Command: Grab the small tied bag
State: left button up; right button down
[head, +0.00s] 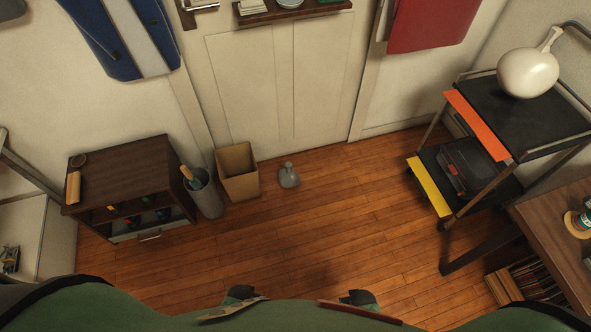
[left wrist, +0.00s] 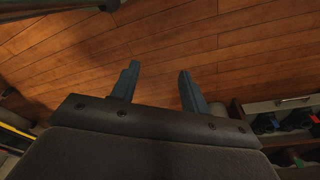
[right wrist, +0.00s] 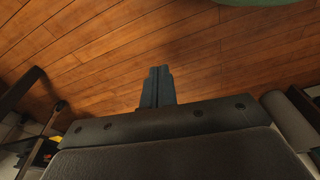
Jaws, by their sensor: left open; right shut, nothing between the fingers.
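A small grey bag-like thing (head: 289,176) with a narrow, pinched top stands on the wooden floor near the door in the head view. It looks like the small tied bag, and nothing touches it. My left gripper (left wrist: 158,72) is open and empty, with bare floorboards beyond its fingers in the left wrist view. My right gripper (right wrist: 159,72) is shut with nothing held, also over bare floor. The bag does not show in either wrist view. Neither gripper is clearly seen near the bag in the head view.
A tan bin (head: 238,172) and a grey cylindrical holder (head: 204,196) stand left of the bag, beside a dark cabinet (head: 125,165). A black cart (head: 520,115) bearing a white round vessel (head: 528,72) stands at right. The wooden floor (head: 300,240) between is clear.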

aim_at(288, 177)
jog(key=u, duration=0.2)
jog(key=i+l+u, duration=0.1)
jog(key=l+u, duration=0.25)
jog(key=l, duration=0.35)
jog(key=l+u, duration=0.35)
jog(key=l, duration=0.3)
jog(key=k+l+u, duration=0.1)
jog(key=l+u, duration=0.2)
jog(key=l, duration=0.4)
